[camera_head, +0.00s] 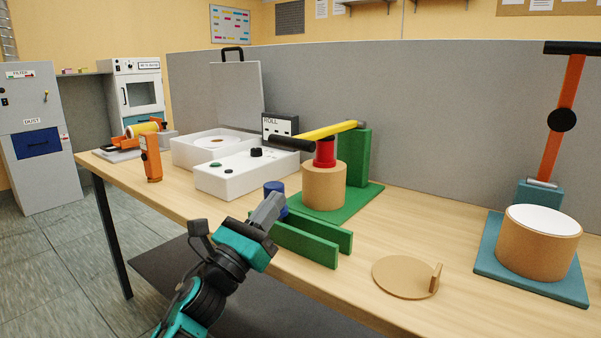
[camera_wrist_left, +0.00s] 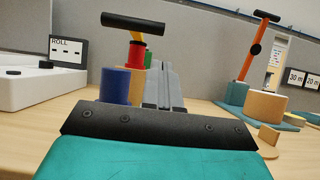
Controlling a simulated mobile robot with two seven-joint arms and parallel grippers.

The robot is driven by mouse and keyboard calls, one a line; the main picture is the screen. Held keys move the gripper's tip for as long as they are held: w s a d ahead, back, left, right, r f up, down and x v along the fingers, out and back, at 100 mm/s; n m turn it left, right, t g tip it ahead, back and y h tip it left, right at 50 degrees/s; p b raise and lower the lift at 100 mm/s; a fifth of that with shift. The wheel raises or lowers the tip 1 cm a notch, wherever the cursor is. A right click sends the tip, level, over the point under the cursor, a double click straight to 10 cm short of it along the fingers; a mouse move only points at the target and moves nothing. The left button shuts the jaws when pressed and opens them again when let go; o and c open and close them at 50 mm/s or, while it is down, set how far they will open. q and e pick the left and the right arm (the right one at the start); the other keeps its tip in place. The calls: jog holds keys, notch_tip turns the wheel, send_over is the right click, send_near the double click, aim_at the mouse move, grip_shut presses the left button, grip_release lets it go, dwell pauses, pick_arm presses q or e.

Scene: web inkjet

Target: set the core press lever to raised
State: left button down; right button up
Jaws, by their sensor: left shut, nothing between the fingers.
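The core press stands on a green base (camera_head: 352,203) with a green post (camera_head: 356,157). Its yellow lever (camera_head: 332,130) runs from the post top to a black handle (camera_head: 291,144) and lies nearly level, sloping slightly down to the handle. Under it a red plunger (camera_head: 325,153) meets a brown core (camera_head: 324,187). The handle (camera_wrist_left: 133,23) and plunger (camera_wrist_left: 136,55) also show in the left wrist view. My left gripper (camera_head: 274,202) is shut and empty, below the handle and beside a blue cylinder (camera_head: 272,188). Its fingers (camera_wrist_left: 161,85) are together. My right gripper is out of view.
Green rails (camera_head: 312,235) lie close to my left gripper. A white control box (camera_head: 238,174) is left of the press. At right, an orange lever (camera_head: 561,120) stands upright behind a brown roll (camera_head: 538,250). A tan disc (camera_head: 402,278) lies on the table between.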

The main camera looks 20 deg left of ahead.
pick_arm(q)
jog(key=x, duration=1)
